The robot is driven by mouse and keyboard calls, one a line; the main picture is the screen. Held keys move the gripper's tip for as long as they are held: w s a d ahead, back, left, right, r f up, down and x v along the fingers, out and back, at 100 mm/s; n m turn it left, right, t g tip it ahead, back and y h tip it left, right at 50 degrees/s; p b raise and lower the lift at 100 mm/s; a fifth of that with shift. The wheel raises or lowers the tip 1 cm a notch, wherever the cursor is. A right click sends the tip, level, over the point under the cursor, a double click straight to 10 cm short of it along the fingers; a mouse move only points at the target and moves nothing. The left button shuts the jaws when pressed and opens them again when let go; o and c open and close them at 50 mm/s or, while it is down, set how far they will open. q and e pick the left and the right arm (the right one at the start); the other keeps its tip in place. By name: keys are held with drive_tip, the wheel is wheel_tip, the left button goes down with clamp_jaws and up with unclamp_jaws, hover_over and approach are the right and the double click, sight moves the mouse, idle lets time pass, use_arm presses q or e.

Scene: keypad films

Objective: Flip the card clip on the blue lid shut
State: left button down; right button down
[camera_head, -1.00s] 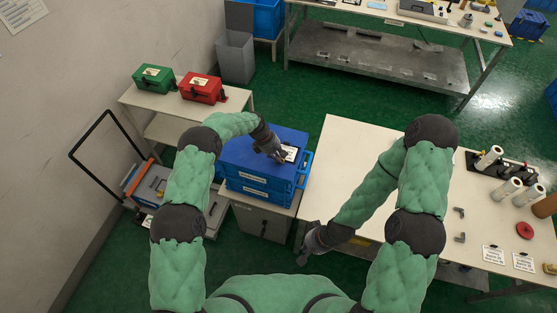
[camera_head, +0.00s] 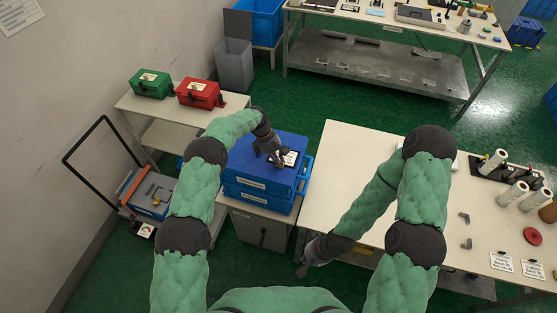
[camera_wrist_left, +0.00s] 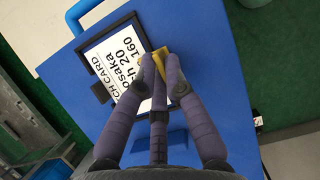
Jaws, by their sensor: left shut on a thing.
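The blue lid (camera_head: 240,153) closes the top of a blue crate (camera_head: 275,198) in the head view. It fills much of the left wrist view (camera_wrist_left: 220,80). A white printed card (camera_wrist_left: 122,65) in a black frame lies on the lid. A yellow piece, which looks like the card clip (camera_wrist_left: 158,57), shows at the card's edge between my fingertips. My left gripper (camera_head: 279,161) is over the card, shut on this yellow clip; the fingers hide part of the clip and card. My right gripper (camera_head: 303,269) hangs low beside the table's front left edge; its finger opening is unclear.
The crate stands on a small cabinet (camera_head: 262,232). A white table (camera_head: 340,150) is close on its right. Green (camera_head: 151,84) and red (camera_head: 200,93) boxes stand on a shelf behind left. A trolley (camera_head: 150,195) stands to the left.

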use_arm(q)
drive_tip(key=c, duration=1.6)
unclamp_jaws()
drive_tip(key=v, duration=1.2)
